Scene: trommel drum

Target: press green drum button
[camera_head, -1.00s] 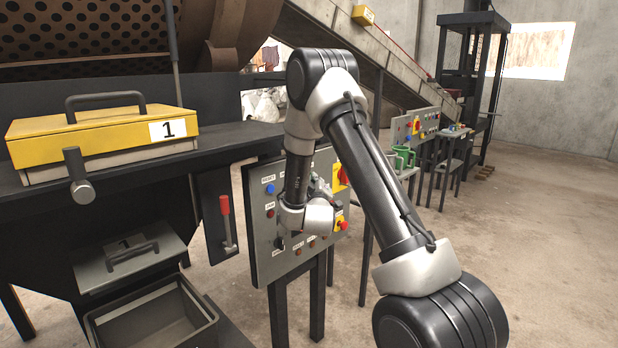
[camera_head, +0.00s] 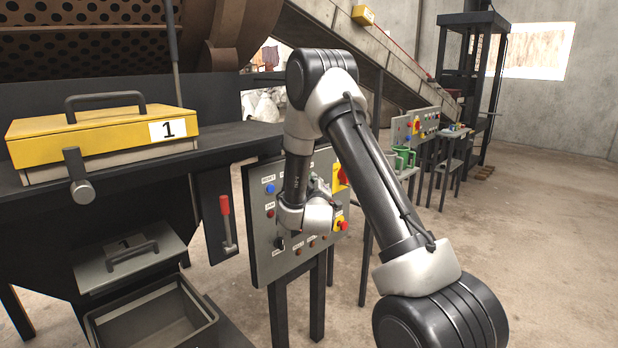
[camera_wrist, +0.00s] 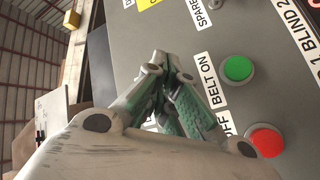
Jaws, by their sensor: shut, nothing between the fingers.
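The grey control panel (camera_head: 262,235) stands upright in the middle of the head view, partly behind my arm. In the wrist view its face (camera_wrist: 270,25) fills the right side. A green button (camera_wrist: 238,68) there is beside a label reading "BELT ON", with a red button (camera_wrist: 265,140) below it. My gripper (camera_wrist: 168,65) is shut and empty, its fingertips close in front of the panel, left of that green button. I cannot tell whether they touch. No green button with a readable drum label shows; my gripper hides part of the panel.
The perforated drum (camera_head: 90,45) is at the upper left. A yellow box lid marked 1 (camera_head: 100,135) lies on the dark bench. A red-handled lever (camera_head: 226,215) is left of the panel. Another control panel (camera_head: 408,128) stands farther back. The floor at right is clear.

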